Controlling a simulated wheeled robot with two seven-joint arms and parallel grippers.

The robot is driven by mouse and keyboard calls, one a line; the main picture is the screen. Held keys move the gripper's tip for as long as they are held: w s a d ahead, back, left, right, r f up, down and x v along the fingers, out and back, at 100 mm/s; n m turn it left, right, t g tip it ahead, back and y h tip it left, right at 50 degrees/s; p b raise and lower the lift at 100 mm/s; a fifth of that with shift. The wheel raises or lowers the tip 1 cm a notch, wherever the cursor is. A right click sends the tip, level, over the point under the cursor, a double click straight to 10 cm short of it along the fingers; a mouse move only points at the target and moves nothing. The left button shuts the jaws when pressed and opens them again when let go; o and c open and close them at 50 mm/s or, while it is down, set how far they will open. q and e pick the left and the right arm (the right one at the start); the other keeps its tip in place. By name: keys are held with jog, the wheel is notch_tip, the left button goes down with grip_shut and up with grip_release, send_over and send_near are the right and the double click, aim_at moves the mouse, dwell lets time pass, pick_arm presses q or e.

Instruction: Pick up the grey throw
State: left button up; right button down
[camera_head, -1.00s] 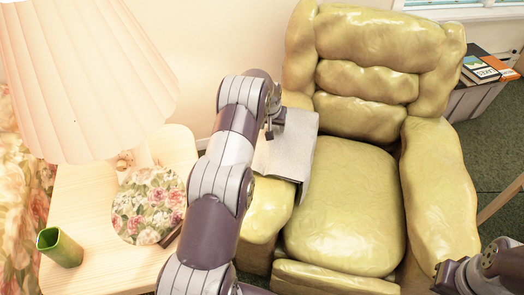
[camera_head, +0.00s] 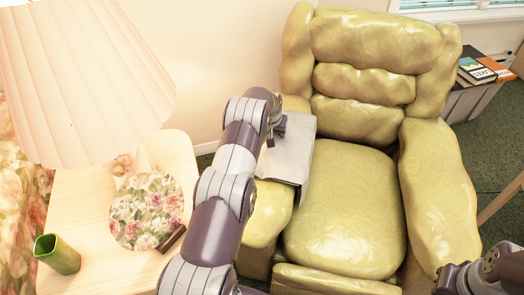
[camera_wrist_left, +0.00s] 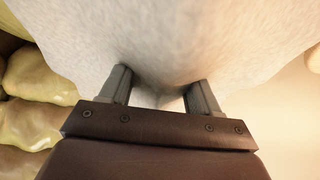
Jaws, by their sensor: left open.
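The grey throw (camera_head: 289,158) lies draped over the left armrest of the yellow armchair (camera_head: 345,215), with one end hanging over the armrest's inner side. My left gripper (camera_head: 275,135) is at the far part of the throw, partly hidden by my own arm. In the left wrist view the throw (camera_wrist_left: 180,40) fills the space ahead of my left gripper (camera_wrist_left: 160,88). Its two fingers stand apart, with their tips at or against the cloth; I cannot tell whether cloth lies between them. My right arm shows at the lower right, its fingertips not clearly visible.
A wooden side table (camera_head: 85,215) stands at the left with a pleated lamp (camera_head: 90,80), a green cup (camera_head: 58,254) and a round floral object (camera_head: 146,212). Books (camera_head: 478,70) lie on a grey crate (camera_head: 470,98) at the back right. The armchair seat is clear.

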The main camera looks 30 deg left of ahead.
dwell(0.3)
pick_arm(q)
jog(key=shift+f, duration=0.1)
grip_shut()
jog(key=shift+r+p, duration=0.5)
jog(key=shift+p, duration=0.05)
notch_tip(320, 180, up, 18)
jog(key=shift+f+p, duration=0.2)
jog(key=shift+p, duration=0.25)
